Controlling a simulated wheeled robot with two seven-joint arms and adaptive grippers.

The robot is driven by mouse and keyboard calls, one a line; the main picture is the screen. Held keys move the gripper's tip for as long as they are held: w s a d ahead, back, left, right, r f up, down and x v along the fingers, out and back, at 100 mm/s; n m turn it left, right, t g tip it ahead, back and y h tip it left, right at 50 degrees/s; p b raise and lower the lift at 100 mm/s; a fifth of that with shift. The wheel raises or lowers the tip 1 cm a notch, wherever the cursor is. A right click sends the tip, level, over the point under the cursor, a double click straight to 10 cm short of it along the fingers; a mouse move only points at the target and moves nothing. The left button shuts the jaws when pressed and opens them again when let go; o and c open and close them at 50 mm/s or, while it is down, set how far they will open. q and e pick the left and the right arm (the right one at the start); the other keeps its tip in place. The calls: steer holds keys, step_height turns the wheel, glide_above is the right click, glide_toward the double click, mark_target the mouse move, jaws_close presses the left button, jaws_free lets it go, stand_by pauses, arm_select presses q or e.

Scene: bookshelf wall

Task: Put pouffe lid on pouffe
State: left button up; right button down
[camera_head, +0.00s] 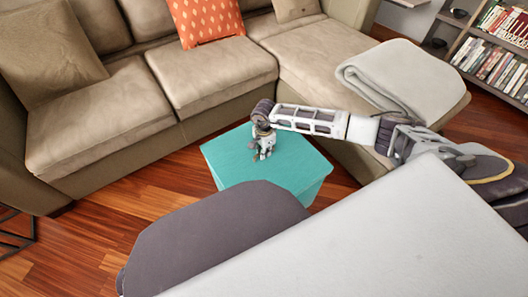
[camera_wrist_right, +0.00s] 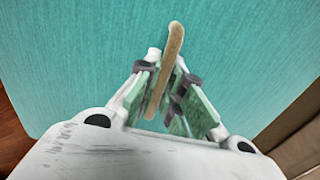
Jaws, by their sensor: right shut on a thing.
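The teal pouffe (camera_head: 312,193) stands on the wood floor in front of the sofa. The flat teal pouffe lid (camera_head: 230,160) covers its top in the head view. I cannot tell whether the lid is fully seated or slightly above the pouffe. My right gripper (camera_head: 263,153) is over the middle of the lid, pointing down. In the right wrist view, its fingers (camera_wrist_right: 167,92) are shut on a tan strap (camera_wrist_right: 174,42) on the teal lid (camera_wrist_right: 80,60). The pouffe's opening is hidden. My left gripper is not in view.
A beige sectional sofa (camera_head: 215,75) stands close behind the pouffe and to its right. A folded grey blanket (camera_head: 400,75) lies on its right section. A bookshelf (camera_head: 497,50) is at the far right. Open wood floor (camera_head: 90,215) lies to the left.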

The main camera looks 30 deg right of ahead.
steer(key=shift+w, duration=0.1)
stand_by(0.3)
steer(key=c, duration=1.5)
jaws_free()
steer(key=shift+o, duration=0.2)
steer(key=shift+f, duration=0.15)
step_height(320, 180, up, 12)
steer(key=shift+a, duration=0.15)
